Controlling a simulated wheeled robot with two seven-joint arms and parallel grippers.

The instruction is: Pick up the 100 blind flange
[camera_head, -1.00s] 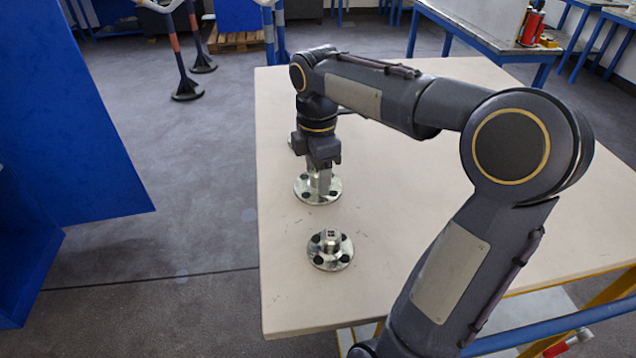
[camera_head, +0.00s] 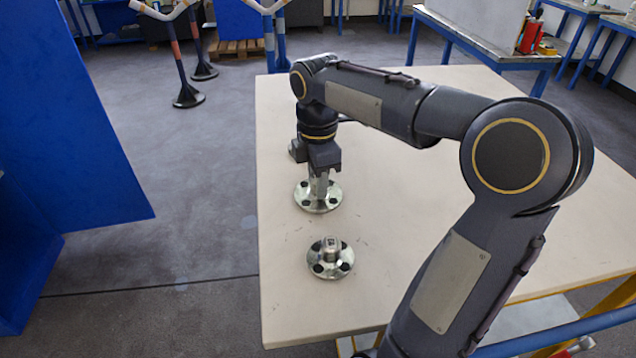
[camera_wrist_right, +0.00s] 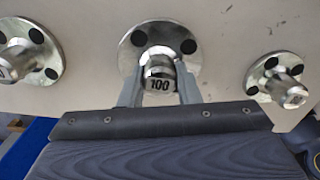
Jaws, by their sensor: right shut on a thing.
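The 100 blind flange (camera_head: 309,204) is a shiny steel disc with dark bolt holes and a central stub. It appears to rest flat on the pale table. In the right wrist view the flange (camera_wrist_right: 185,30) shows "100" on the end of its stub. My right gripper (camera_head: 319,185) points down over it, its fingers shut on the stub from both sides. The fingers also show in the wrist view (camera_wrist_right: 159,85). The gripper hides part of the stub in the head view. My left gripper is not in view.
A similar flange (camera_head: 331,263) lies nearer the table's front edge. Another (camera_head: 295,147) is partly hidden behind my right gripper. The table (camera_head: 420,215) is clear to the right, beneath my arm. A blue panel (camera_head: 75,120) stands at left, across open floor.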

